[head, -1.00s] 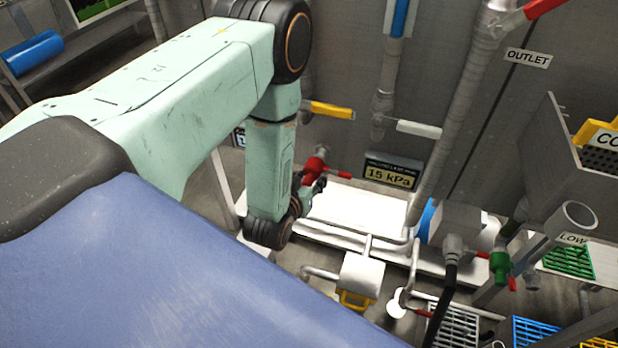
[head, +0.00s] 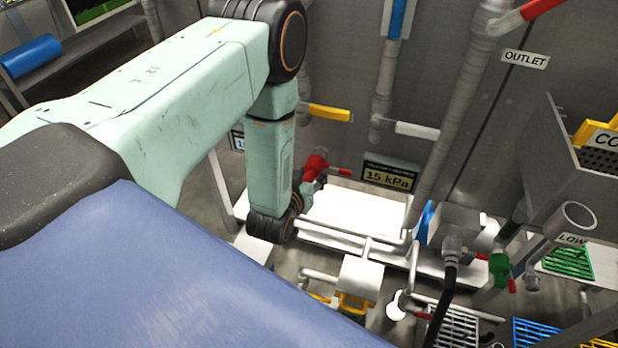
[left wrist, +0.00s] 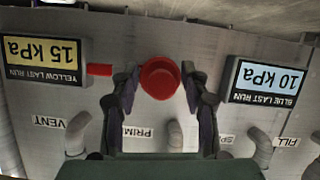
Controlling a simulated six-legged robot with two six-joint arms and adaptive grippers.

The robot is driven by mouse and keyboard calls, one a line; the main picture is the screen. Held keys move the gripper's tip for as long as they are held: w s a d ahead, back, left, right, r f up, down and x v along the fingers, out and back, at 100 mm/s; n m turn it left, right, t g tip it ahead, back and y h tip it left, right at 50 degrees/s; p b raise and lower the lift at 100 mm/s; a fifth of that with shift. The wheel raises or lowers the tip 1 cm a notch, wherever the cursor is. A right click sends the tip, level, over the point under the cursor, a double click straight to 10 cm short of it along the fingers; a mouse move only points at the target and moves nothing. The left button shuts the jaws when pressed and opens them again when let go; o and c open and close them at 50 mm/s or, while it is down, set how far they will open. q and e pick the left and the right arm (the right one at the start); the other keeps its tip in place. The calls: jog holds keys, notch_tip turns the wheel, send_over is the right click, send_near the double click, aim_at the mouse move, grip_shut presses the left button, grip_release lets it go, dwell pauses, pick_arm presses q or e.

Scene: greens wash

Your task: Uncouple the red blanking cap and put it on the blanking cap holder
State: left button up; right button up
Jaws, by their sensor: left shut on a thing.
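The red blanking cap (left wrist: 160,78) sits between the two fingers of my left gripper (left wrist: 160,84) in the left wrist view. The fingers touch its sides, and a red bar (left wrist: 98,69) sticks out to the left beyond one finger. In the head view my left gripper (head: 309,184) is partly hidden by its wrist, and the red cap (head: 316,166) shows just above it, with the red bar to its right. I cannot tell whether the cap is on a fitting. I cannot make out the blanking cap holder. My right gripper is not in view.
A 15 kPa sign (head: 389,176) is on the wall right of the gripper, and a 10 kPa sign (left wrist: 265,80) shows in the wrist view. A yellow lever (head: 330,113) and a white lever (head: 416,130) stick out above. White pipes (head: 345,238) run below.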

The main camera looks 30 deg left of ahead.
pick_arm(q)
jog(key=shift+w+a+r, duration=0.1)
jog(key=shift+w+a, duration=0.05)
jog(key=shift+w, duration=0.5)
jog(key=shift+w+a, duration=0.15)
jog(key=shift+w, duration=0.5)
jog(key=o, duration=1.4)
jog(key=v, duration=1.2)
jog(key=s+d+f+m+g+h, duration=0.1)
jog(key=s+d+f+g+h, duration=0.15)
jog(key=s+f+g, duration=0.5)
jog(key=s+d+f+m+g, duration=0.1)
jog(key=s+g, duration=0.1)
jog(key=s, duration=0.3)
jog(key=s+d+f+g, duration=0.1)
jog(key=s+g, duration=0.1)
jog(key=s, duration=0.4)
jog(key=s+d+f+m+g, duration=0.1)
jog(key=s+d+g, duration=0.1)
jog(key=s, duration=0.4)
jog(key=shift+s+f+m, duration=0.1)
jog(key=shift+s+m, duration=0.15)
jog(key=shift+m, duration=0.05)
